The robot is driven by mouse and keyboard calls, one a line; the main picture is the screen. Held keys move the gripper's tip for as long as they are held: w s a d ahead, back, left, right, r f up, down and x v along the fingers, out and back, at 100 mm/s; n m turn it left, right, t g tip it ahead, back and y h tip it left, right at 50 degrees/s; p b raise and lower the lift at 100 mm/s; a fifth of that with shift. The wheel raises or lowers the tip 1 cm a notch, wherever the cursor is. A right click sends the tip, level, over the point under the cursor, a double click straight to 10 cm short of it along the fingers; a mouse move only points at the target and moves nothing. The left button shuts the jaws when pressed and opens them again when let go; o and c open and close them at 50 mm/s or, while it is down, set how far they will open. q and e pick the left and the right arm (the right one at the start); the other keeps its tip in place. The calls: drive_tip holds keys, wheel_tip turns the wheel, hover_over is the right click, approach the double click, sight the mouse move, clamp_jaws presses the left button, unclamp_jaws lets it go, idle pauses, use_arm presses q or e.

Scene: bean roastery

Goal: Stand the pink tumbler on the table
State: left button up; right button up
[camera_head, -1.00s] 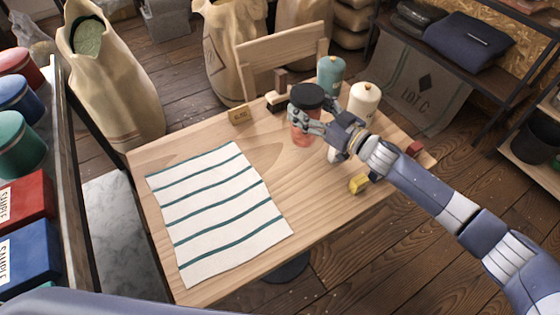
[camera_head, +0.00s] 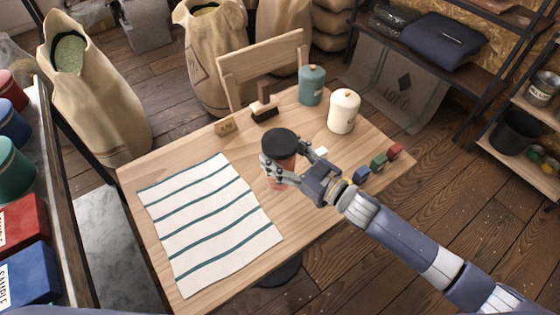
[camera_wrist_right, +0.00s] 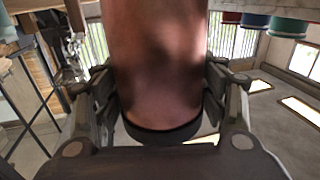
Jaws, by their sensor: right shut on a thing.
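The pink tumbler (camera_head: 280,176) with a black lid (camera_head: 279,142) is above or on the wooden table (camera_head: 190,147), right of the striped cloth. It looks roughly upright, lid up. My right gripper (camera_head: 284,166) is shut around its side. In the right wrist view the tumbler (camera_wrist_right: 158,70) fills the space between the two fingers, with the dark lid rim at the lower edge of the picture. The tumbler's base is partly hidden by the fingers, and I cannot tell whether it touches the table. My left gripper is not in view.
The striped cloth (camera_head: 208,222) covers the table's left front. A teal canister (camera_head: 311,86), a cream canister (camera_head: 343,112), a brush (camera_head: 264,104) and a small tag (camera_head: 225,126) stand at the back. Small coloured blocks (camera_head: 378,163) lie at the right. Bare wood shows between.

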drive_tip(key=shift+s+a+f, duration=0.2)
drive_tip(key=shift+s, duration=0.35)
wheel_tip(320, 180, down, 3)
drive_tip(key=shift+w+f, duration=0.1)
drive_tip(key=shift+f, duration=0.1)
drive_tip(key=o, duration=1.6)
